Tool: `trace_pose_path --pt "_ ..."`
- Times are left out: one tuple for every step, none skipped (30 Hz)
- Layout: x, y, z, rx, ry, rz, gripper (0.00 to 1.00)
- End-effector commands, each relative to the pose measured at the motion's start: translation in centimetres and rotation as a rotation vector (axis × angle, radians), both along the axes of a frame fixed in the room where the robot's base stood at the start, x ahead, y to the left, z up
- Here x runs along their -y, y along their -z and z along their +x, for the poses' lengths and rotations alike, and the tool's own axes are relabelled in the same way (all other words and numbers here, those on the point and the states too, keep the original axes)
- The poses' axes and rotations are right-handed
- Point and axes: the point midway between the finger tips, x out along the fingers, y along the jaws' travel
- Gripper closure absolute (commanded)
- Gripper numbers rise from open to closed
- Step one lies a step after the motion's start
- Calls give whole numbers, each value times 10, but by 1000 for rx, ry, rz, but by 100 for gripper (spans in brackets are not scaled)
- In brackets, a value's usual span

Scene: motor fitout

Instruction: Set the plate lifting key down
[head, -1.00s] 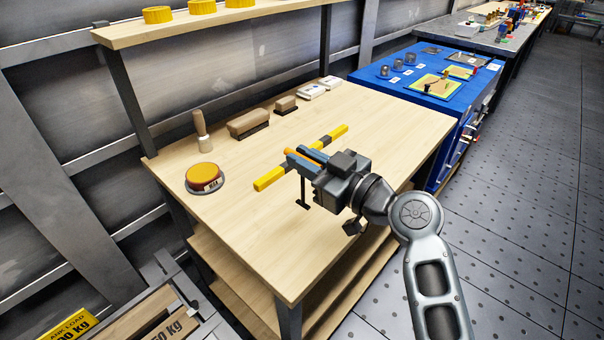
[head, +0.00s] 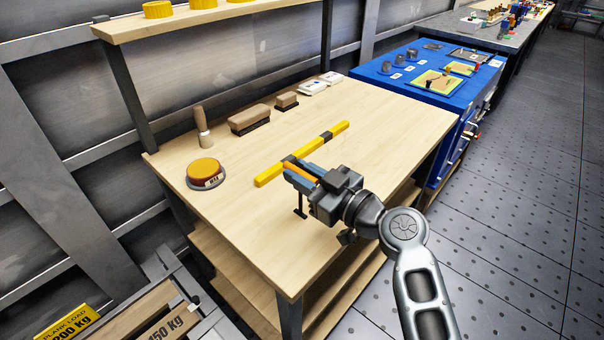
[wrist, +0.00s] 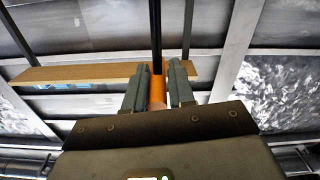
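The plate lifting key (head: 300,200) has an orange grip and a thin black shaft with a short crosspiece at its lower end. My gripper (head: 300,173) is shut on the orange grip. In the head view the shaft hangs below the fingers, roughly upright, over the wooden bench (head: 250,220). I cannot tell whether its foot touches the bench top. In the wrist view the orange grip (wrist: 158,90) sits between both fingers (wrist: 158,95), with the black shaft running up the picture. The fingers partly hide the grip.
A yellow bar (head: 272,175) with a black middle lies just behind my gripper. Farther back are a red-and-yellow round pot (head: 205,174), a brush (head: 202,128), wooden blocks (head: 249,120) and white items (head: 313,87). The bench's front left is clear. A blue bench (head: 400,90) adjoins behind.

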Motion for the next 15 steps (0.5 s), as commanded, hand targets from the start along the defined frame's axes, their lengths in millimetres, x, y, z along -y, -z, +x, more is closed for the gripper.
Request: trace_pose_path --pt "0 0 0 0 0 0 71" --pt "0 0 0 0 0 0 68" --pt "0 0 0 0 0 0 64" --pt "0 0 0 0 0 0 62" --pt "0 0 0 0 0 0 59" --pt "0 0 0 0 0 0 58" --pt "0 0 0 0 0 0 58" --pt "0 0 0 0 0 0 58" --pt "0 0 0 -1 0 1 58" --pt "0 0 0 -1 0 1 58" --pt "0 0 0 -1 0 1 58" --pt "0 -1 0 -1 0 1 58" --pt "0 -1 0 -1 0 1 58" --pt "0 -2 0 -1 0 1 58" --pt "0 -4 0 -1 0 1 58"
